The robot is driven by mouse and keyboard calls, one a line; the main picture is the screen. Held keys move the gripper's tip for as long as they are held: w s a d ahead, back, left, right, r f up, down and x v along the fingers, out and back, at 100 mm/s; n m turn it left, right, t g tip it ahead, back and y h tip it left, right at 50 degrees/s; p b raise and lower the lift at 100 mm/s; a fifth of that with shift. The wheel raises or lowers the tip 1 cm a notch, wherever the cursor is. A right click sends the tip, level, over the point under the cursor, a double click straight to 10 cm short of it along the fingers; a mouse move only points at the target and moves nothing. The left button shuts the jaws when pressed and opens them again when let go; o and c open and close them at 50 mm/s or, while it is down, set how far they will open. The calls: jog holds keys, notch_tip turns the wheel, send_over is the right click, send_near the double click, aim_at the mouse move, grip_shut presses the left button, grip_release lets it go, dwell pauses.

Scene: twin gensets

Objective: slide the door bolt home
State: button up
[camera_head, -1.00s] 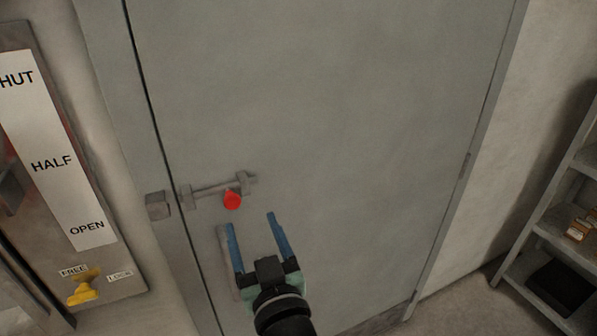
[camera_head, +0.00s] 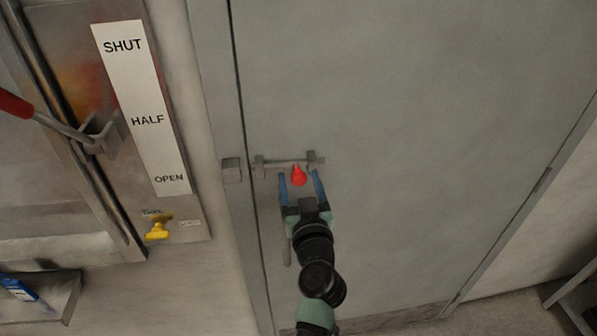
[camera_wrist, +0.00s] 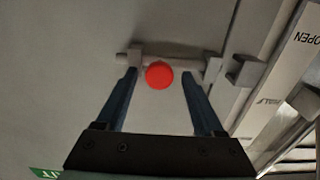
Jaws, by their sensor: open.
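The door bolt (camera_head: 283,163) is a grey bar lying level in two brackets on the grey door (camera_head: 400,110), with a red knob (camera_head: 299,176) near its right bracket. A grey keeper block (camera_head: 232,170) sits on the frame to the left, with a gap between it and the left bracket. My gripper (camera_head: 299,180) is open, its blue fingers on either side of the red knob. In the wrist view the red knob (camera_wrist: 159,75) shows between the fingertips (camera_wrist: 158,78), with a gap on each side.
A panel with a SHUT, HALF, OPEN label (camera_head: 148,120) and a red-handled lever (camera_head: 45,115) stands left of the door. A yellow knob (camera_head: 158,231) is below the label. A door handle (camera_head: 288,245) hangs beside my gripper. A shelf (camera_head: 575,295) is at the lower right.

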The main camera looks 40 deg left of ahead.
jog(key=shift+x, duration=0.75)
grip_shut()
dwell(1.0)
